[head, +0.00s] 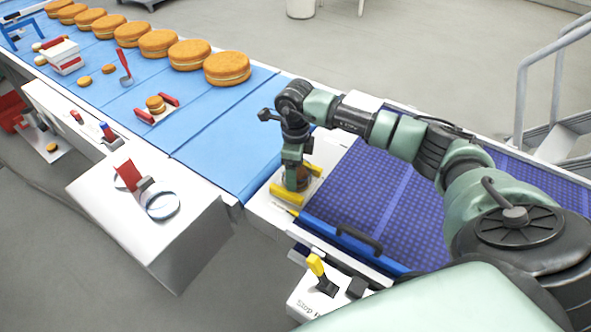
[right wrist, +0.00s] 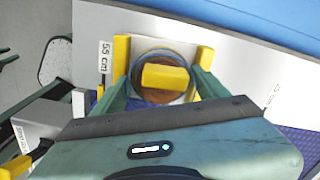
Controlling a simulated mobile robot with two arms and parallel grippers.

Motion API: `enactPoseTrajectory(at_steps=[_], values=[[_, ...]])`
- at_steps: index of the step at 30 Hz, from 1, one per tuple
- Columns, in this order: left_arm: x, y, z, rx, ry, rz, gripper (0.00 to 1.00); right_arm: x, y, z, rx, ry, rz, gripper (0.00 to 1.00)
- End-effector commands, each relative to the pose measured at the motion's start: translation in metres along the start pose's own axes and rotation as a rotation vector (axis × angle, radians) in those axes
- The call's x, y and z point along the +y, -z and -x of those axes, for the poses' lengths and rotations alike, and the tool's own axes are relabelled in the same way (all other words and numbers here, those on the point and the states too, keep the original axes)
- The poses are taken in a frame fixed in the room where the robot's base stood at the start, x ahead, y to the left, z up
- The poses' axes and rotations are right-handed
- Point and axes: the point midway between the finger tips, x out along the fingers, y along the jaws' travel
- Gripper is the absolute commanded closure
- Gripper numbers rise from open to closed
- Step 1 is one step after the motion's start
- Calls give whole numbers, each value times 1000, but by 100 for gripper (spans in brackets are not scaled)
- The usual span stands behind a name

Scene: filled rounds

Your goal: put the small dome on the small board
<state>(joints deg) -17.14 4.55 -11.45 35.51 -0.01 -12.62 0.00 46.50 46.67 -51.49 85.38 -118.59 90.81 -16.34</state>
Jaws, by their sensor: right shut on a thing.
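My right gripper (head: 297,180) is low over a white plate between two yellow bars, at the right end of the blue belt. In the right wrist view its fingers (right wrist: 163,85) are shut on a brownish round thing (right wrist: 147,94) with a yellow block across its top. I cannot tell whether this is the small dome. The thing is mostly hidden by the gripper in the head view. Small orange domed rounds (head: 84,80) lie far left on the belt. A small white board (head: 143,116) with red bars holds a small orange round (head: 155,103). My left gripper is out of view.
Large filled rounds (head: 227,69) line the belt's far edge. A red-handled tool (head: 125,68) and a white box (head: 66,62) stand on the belt. A blue bar with a black handle (head: 358,240) edges the dark blue mesh. Belt between small board and gripper is clear.

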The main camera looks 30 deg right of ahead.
Motion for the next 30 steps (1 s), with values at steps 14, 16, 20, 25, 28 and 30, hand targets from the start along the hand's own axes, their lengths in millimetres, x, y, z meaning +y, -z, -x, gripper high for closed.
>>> enactPoseTrajectory(at_steps=[14,16,20,25,28,30], values=[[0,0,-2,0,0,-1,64,6,3,-10,14,-13,5,4],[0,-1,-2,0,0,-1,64,6,3,-10,14,-14,6,1],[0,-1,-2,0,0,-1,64,7,3,-11,14,-14,6,18],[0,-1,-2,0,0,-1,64,7,2,-10,14,-15,6,8],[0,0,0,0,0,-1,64,7,2,-8,14,-15,6,8],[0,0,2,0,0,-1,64,7,2,-4,14,-15,7,8]])
